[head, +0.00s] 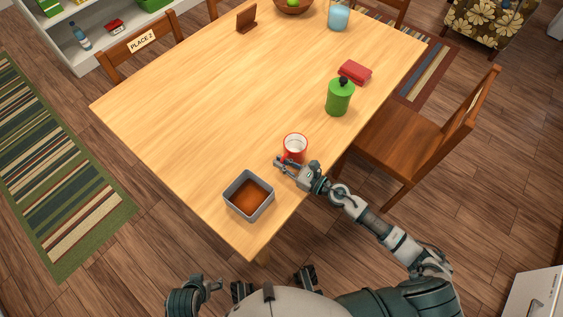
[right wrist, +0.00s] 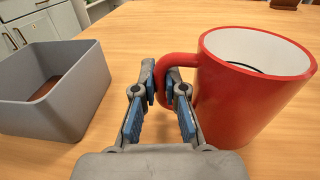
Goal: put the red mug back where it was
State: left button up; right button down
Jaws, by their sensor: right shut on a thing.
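The red mug (head: 294,152) with a white inside is at the near right part of the wooden table, upright. My right gripper (head: 277,162) is at its near side. In the right wrist view the fingers (right wrist: 163,85) are shut on the handle of the red mug (right wrist: 245,105), which is at the right of the picture. I cannot tell for sure whether the mug's base touches the table.
A grey square container (head: 262,208) with brown contents stands at the table's near corner, left of the gripper. Beyond the mug are a green canister (head: 339,98) and a red block-like item (head: 355,72). A wooden chair (head: 405,145) stands at the right. The table's middle (head: 220,110) is clear.

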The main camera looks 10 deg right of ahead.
jog(key=shift+r, duration=0.15)
jog(key=c, duration=1.2)
grip_release()
jog(key=shift+c, duration=0.2)
pick_arm(q)
jog(key=shift+w+d, duration=0.15)
jog(key=shift+w, duration=0.2)
jog(key=shift+s+r, duration=0.1)
